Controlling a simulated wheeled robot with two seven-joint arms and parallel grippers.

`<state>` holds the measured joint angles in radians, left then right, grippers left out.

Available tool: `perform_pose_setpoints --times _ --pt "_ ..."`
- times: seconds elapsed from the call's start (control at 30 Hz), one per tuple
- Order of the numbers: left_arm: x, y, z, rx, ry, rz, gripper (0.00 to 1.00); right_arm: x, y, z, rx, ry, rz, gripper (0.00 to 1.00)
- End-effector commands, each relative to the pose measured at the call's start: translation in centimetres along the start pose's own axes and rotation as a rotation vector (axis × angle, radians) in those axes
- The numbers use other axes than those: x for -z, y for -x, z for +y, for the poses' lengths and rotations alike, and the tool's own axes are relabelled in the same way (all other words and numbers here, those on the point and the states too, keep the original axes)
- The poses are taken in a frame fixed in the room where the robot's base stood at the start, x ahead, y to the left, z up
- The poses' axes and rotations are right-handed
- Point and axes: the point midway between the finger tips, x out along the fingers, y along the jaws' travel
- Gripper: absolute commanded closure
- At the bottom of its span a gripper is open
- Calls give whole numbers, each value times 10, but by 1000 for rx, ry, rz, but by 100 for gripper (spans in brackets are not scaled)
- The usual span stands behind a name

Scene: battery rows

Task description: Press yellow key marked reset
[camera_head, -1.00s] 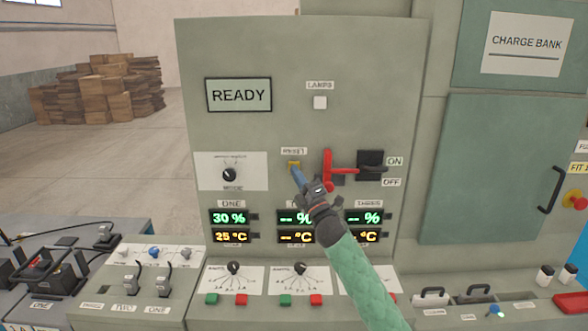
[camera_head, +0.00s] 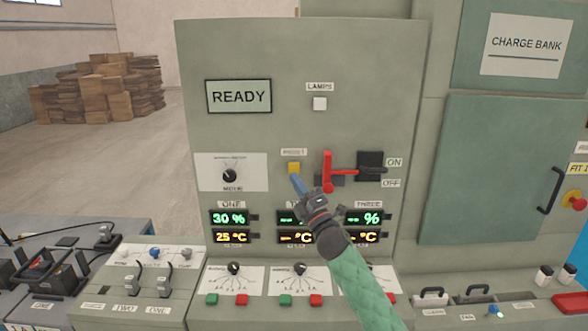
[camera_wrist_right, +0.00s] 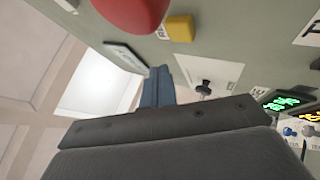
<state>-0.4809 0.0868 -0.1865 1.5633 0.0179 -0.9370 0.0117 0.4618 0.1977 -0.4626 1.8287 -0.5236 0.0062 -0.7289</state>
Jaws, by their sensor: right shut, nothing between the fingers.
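The yellow key (camera_head: 294,168) is a small square on the grey panel, under a small label that looks like RESET, though the print is blurred. It also shows in the right wrist view (camera_wrist_right: 180,28). My right gripper (camera_head: 297,181) is shut and empty, its blue fingertips just below the key in the head view. In the right wrist view the fingertips (camera_wrist_right: 158,84) appear apart from the key, with a visible gap. My left gripper is not in view.
A red lever (camera_head: 328,171) stands close to the right of the key. A mode knob (camera_head: 229,176) is to the left. A READY display (camera_head: 239,96) and a white LAMPS key (camera_head: 320,103) are above. Number displays (camera_head: 230,218) lie below.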

Motion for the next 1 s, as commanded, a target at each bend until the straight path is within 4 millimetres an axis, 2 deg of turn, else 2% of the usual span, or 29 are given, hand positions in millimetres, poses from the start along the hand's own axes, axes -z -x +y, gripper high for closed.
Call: perform_pose_setpoints --times 0.3,0.9,1.0 --pt "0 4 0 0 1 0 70 10 14 10 0 1 0 100" --pt "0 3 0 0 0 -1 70 10 14 10 0 0 -1 100" --pt "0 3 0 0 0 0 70 9 19 7 12 -18 -15 100"
